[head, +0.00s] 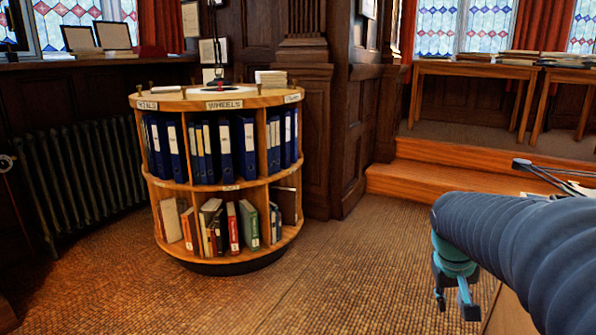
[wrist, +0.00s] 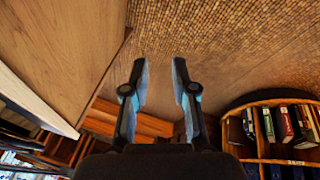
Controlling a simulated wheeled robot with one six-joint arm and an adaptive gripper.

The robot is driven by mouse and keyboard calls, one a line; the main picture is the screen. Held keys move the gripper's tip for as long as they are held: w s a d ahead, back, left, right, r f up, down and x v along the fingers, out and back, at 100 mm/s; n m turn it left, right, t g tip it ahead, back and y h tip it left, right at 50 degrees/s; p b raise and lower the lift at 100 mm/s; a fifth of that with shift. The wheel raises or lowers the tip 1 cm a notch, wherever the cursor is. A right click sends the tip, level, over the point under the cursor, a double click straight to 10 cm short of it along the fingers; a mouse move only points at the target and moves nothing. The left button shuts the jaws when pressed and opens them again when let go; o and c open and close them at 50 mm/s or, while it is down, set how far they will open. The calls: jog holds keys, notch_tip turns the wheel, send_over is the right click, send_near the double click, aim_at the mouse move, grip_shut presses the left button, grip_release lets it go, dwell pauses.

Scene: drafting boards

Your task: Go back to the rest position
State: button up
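My gripper (head: 456,295) hangs at the lower right of the head view, below my dark blue arm, over the floor beside a wooden surface. In the wrist view my gripper (wrist: 160,80) has its two fingers apart with nothing between them. It is open and empty, and touches nothing that I can see.
A round wooden bookcase (head: 225,103) with binders and books stands left of centre; it also shows in the wrist view (wrist: 262,104). Wooden steps (head: 405,180) lie at the right, a radiator (head: 80,175) at the left. The carpeted floor (head: 310,285) in front is clear.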

jog(key=s+a+n+t+y, duration=0.1)
jog(key=s+a+t+y, duration=0.2)
jog(key=s+a, duration=1.1)
jog(key=shift+s+a+r, duration=0.25)
jog(key=shift+s+r, duration=0.05)
jog(key=shift+s, duration=0.6)
